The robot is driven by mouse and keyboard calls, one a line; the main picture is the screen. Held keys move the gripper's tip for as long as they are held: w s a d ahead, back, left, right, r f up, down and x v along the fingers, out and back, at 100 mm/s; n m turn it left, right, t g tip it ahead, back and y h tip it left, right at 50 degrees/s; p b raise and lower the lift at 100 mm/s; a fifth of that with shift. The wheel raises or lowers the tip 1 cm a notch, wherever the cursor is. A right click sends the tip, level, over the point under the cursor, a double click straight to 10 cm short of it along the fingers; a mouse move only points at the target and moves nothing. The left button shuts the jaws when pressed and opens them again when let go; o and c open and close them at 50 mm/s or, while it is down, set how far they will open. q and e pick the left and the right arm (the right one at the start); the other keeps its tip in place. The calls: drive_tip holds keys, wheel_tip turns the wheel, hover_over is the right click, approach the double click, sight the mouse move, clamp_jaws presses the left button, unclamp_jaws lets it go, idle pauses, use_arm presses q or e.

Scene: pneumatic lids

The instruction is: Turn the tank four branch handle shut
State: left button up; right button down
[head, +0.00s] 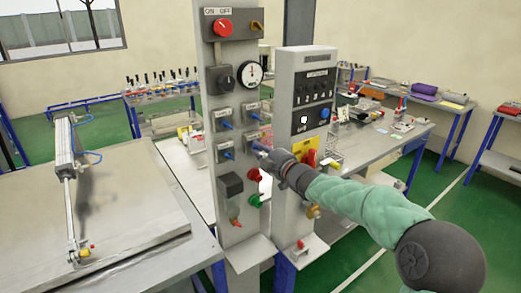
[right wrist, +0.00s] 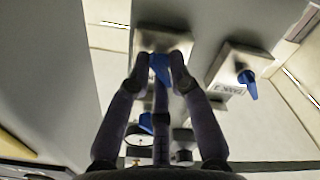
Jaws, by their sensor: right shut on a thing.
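A grey upright panel (head: 210,75) carries several small valve boxes with blue handles in two columns. My right gripper (head: 265,150) is at the lower right box of this group. The lower left blue handle (head: 229,155) and the upper right one (head: 255,116) are free. My left gripper is out of view.
A round gauge (head: 251,74) and a red ON/OFF knob (head: 222,28) sit higher on the panel. Red (head: 253,175) and green (head: 253,200) knobs sit below my gripper. A second grey column (head: 312,62) stands close on the right. A table with a cylinder (head: 65,142) is left.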

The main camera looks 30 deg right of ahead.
drive_tip(key=shift+d+m+p, duration=0.15)
drive_tip(key=shift+m+p, duration=5.85)
drive_tip(key=shift+m, duration=2.8)
drive_tip(key=shift+f, duration=0.1)
drive_tip(key=c, duration=1.3)
unclamp_jaws()
drive_tip(key=shift+d+f, duration=0.1)
drive_tip(key=shift+s, duration=0.1)
drive_tip(key=s, duration=1.1)
drive_tip(key=shift+s+d, duration=0.4)
